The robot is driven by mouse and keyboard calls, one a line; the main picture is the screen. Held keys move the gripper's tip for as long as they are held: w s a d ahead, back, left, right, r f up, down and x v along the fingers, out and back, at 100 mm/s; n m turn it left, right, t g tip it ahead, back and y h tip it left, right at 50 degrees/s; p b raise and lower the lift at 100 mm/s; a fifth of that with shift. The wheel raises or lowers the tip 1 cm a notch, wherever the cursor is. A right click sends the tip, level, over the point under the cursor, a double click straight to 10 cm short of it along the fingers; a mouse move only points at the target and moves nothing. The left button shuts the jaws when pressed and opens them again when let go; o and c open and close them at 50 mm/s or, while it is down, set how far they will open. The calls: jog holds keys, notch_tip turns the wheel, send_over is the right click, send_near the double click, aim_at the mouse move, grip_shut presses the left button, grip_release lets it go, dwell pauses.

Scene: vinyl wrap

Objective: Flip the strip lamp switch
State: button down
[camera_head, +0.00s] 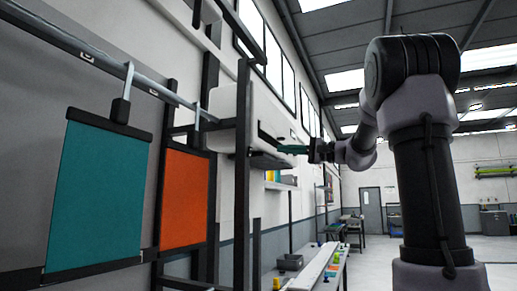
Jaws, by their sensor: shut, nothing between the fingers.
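I cannot clearly pick out the strip lamp or its switch in the head view. A white rounded housing (266,118) is fixed at the wall, partly hidden behind a black upright post. A dark slot or bar shows low on its right side. My gripper (284,149) reaches in from the right, its slim teal fingers shut and empty. The fingertips point left, close to the housing's lower right part. Whether they touch it I cannot tell. The tips are small in this view.
A teal panel (97,190) and an orange panel (184,199) hang at the left, below a long metal rail (95,60). Black upright posts stand near the housing. A long bench (318,268) with small coloured items runs along the wall below. Open floor lies at the right.

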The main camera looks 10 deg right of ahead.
aim_at(250, 152)
jog(key=x, duration=1)
